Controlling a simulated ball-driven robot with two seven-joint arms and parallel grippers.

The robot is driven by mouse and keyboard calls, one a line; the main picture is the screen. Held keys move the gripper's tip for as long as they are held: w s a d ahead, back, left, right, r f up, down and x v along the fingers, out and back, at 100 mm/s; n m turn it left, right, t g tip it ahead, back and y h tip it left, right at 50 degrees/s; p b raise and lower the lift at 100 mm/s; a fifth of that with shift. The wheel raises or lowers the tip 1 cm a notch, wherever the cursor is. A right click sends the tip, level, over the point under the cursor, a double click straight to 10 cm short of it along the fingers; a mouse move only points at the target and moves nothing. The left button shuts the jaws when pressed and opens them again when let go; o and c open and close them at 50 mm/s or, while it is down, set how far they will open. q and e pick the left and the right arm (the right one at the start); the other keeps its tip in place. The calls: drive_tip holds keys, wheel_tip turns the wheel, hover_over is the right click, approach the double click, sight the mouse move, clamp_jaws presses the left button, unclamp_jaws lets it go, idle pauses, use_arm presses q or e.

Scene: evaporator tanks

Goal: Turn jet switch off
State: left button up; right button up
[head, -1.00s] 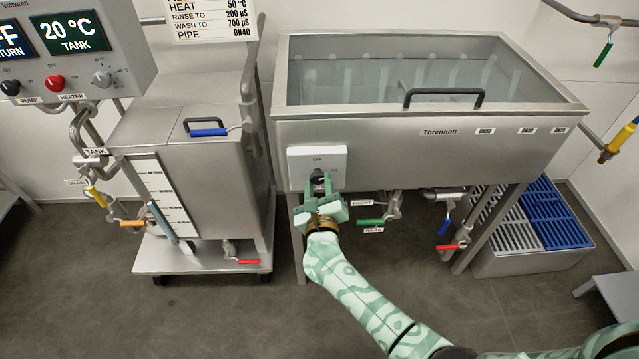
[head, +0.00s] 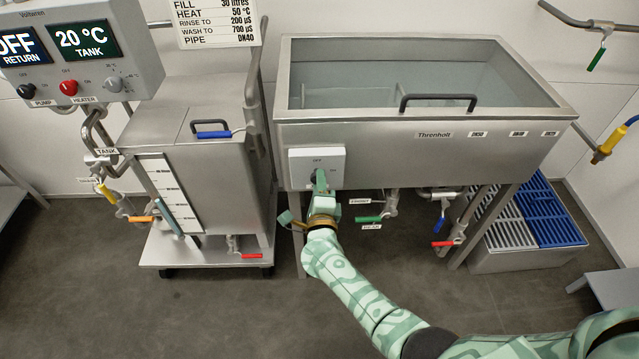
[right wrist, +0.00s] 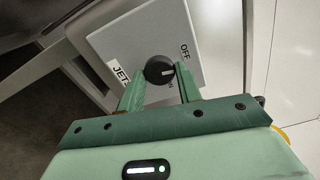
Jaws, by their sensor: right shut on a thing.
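The jet switch is a round black knob (right wrist: 158,70) on a pale box (head: 331,160) on the front left of the sink. OFF and ON are printed beside it, and a JETS label is partly visible in the right wrist view. The knob's white mark points between the OFF and ON prints; its exact setting is hard to read. My right gripper (right wrist: 161,80) has its green fingers on either side of the knob, shut on it. In the head view the gripper (head: 319,183) covers part of the knob. My left gripper is out of view.
The sink (head: 420,130) has a handle and valve levers below it. A tank cart (head: 205,190) stands to the left, with a control panel (head: 80,60) above it.

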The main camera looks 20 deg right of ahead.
drive_tip(key=shift+f+n, duration=0.1)
drive_tip(key=shift+n, duration=0.9)
drive_tip(key=shift+p, duration=0.3)
drive_tip(key=o, duration=0.9)
drive_tip(key=shift+o, duration=0.2)
